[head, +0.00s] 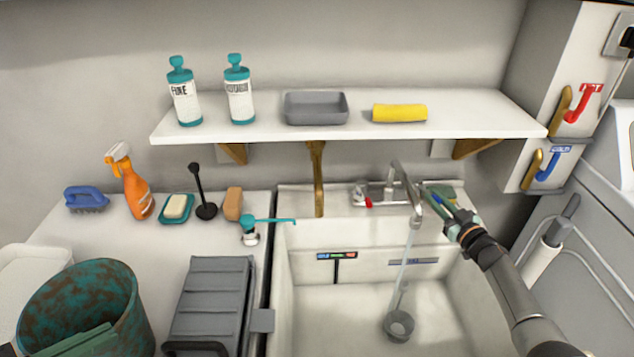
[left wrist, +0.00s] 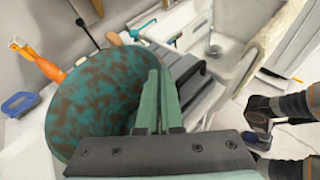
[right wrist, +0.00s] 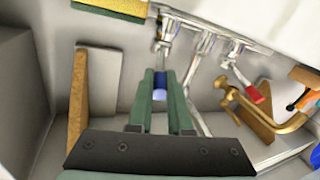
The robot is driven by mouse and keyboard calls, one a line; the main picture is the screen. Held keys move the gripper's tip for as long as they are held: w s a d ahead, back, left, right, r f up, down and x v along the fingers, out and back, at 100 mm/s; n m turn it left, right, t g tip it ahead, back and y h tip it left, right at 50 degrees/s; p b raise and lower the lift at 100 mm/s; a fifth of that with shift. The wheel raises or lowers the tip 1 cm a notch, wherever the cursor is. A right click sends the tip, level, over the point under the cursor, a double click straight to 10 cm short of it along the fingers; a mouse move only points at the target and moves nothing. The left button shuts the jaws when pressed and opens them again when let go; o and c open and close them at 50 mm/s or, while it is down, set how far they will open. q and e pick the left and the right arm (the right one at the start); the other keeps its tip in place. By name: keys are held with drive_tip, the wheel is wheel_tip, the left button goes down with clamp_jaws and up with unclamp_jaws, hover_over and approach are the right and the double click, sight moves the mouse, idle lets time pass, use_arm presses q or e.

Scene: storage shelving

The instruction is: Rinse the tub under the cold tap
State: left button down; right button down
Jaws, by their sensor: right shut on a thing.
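A round teal and brown speckled tub (head: 118,283) stands at the far left in the head view, open side up. My left gripper (head: 75,341) lies at its near side; in the left wrist view the tub (left wrist: 95,100) is behind the fingers (left wrist: 160,85), and their grip on its rim is unclear. The tap (head: 410,190) is over the white sink (head: 282,320), with a thin water stream (head: 407,255) falling from the spout. My right gripper (head: 440,193) is shut on the blue tap handle (right wrist: 159,85). The red handle (right wrist: 258,93) is beside it.
A ribbed grey rack (head: 210,295) lies between tub and sink. Behind stand an orange spray bottle (head: 132,185), a soap dish (head: 176,209) and a blue brush (head: 86,198). A shelf (head: 450,115) above the tap carries two bottles, a grey tray (head: 315,107) and a yellow roll (head: 399,113).

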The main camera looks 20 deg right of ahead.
drive_tip(key=c, duration=0.8)
unclamp_jaws()
drive_tip(key=shift+c, duration=0.2)
use_arm(q)
drive_tip(key=shift+r, duration=0.25)
use_arm(e)
drive_tip(key=shift+s, duration=0.6)
use_arm(q)
drive_tip(key=shift+r+p, duration=0.95)
drive_tip(key=shift+p, duration=0.25)
use_arm(e)
drive_tip(key=s, duration=1.1)
